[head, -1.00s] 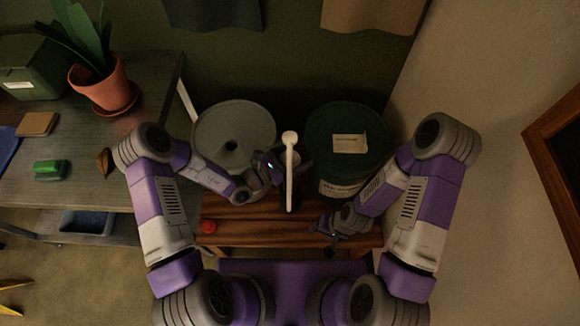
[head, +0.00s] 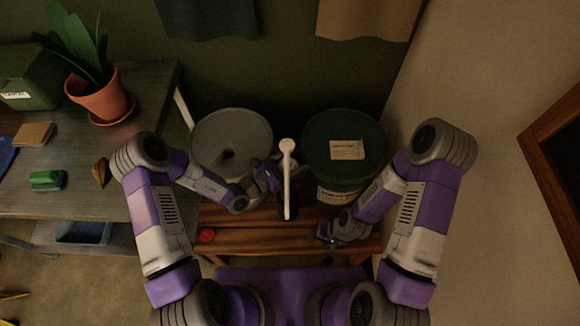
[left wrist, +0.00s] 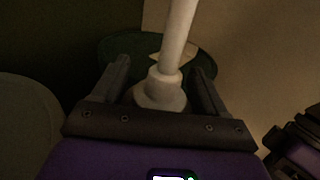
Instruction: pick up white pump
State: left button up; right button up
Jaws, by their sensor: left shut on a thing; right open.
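The white pump (head: 287,175) stands roughly upright between the two buckets, above the wooden bench. My left gripper (head: 276,172) is shut on it. In the left wrist view the pump's white tube and wider collar (left wrist: 160,92) sit between the two dark fingers of my left gripper (left wrist: 163,85). The grey bucket (head: 205,143) with a hole in its lid is at the left, and the dark green bucket (head: 320,160) with pale labels is at the right. My right gripper (head: 328,238) is open and empty over the front right of the bench.
A grey table (head: 85,190) at the left holds a potted plant (head: 103,97), a green block (head: 47,180) and other items. A wall (head: 465,75) closes the right side.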

pick_arm(q)
notch_tip(320, 180, up, 28)
jog(key=p, duration=0.7)
